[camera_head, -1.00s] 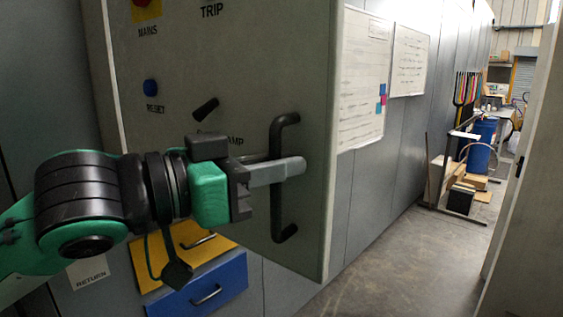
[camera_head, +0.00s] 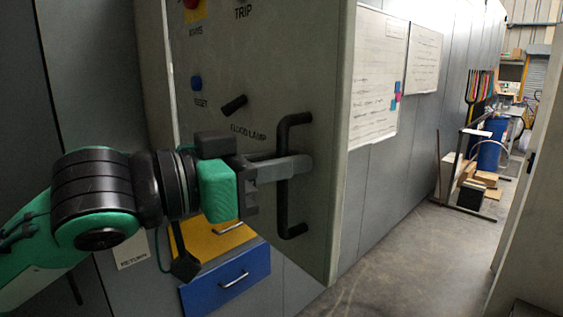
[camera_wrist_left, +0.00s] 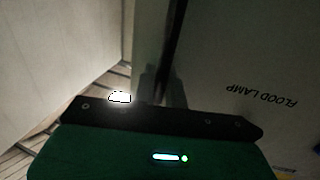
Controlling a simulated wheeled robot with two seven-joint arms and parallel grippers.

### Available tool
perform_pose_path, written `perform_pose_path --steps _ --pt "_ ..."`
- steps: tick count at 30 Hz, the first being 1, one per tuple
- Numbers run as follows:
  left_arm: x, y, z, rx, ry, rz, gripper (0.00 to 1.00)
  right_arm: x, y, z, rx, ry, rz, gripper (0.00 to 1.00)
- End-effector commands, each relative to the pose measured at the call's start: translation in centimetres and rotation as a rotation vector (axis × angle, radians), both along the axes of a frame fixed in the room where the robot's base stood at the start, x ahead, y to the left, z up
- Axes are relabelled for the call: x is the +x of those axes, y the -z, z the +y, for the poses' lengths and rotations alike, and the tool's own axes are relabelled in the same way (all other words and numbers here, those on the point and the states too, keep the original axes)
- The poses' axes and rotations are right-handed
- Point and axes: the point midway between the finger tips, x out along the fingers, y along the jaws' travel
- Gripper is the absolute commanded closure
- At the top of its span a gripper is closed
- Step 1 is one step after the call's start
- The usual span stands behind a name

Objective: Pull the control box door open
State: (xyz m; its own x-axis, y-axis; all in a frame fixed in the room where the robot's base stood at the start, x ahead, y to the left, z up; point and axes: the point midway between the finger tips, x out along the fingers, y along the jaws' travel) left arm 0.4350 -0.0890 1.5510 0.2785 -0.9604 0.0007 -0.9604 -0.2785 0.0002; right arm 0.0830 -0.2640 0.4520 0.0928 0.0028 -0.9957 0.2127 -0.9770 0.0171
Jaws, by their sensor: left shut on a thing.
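The control box door (camera_head: 325,85) is a grey-green panel with a red switch, a blue reset button (camera_head: 196,83), a small black flood lamp lever and printed labels. A black vertical bar handle (camera_head: 283,212) is fixed near its right edge. My left gripper (camera_head: 286,168) reaches in from the left, its grey fingers shut on the middle of the handle. The door stands at an angle to the wall of cabinets. My right gripper is not in view.
Below the door are a yellow drawer (camera_head: 205,240) and a blue drawer (camera_head: 226,281). Whiteboards (camera_head: 377,75) hang on the cabinet wall behind. Bare floor (camera_head: 400,265) lies to the right, bounded by a pale panel (camera_head: 530,220). A blue barrel (camera_head: 491,145) stands far back.

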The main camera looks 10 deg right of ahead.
Motion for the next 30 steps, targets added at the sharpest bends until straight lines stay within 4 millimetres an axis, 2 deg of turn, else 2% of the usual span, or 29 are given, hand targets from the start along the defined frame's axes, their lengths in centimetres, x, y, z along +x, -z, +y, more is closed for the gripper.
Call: perform_pose_path --steps 4,5,6,20,25,30 --pt "0.0 -0.1 0.0 0.0 -0.001 0.0 1.0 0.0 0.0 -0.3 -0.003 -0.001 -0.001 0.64" --pt "0.0 -0.1 0.0 0.0 -0.001 0.0 0.86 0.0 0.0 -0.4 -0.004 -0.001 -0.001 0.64" --pt "0.0 0.0 0.0 0.0 -0.001 0.0 0.82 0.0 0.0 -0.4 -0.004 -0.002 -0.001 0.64" --pt "0.0 0.1 0.2 0.0 -0.001 0.0 0.82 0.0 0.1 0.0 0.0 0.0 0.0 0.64" --pt "-0.5 0.3 2.0 0.0 -0.003 -0.002 0.82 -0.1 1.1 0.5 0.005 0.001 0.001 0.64" --pt "-1.4 0.4 5.4 0.0 -0.006 -0.003 0.82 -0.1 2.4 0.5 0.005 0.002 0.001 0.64"
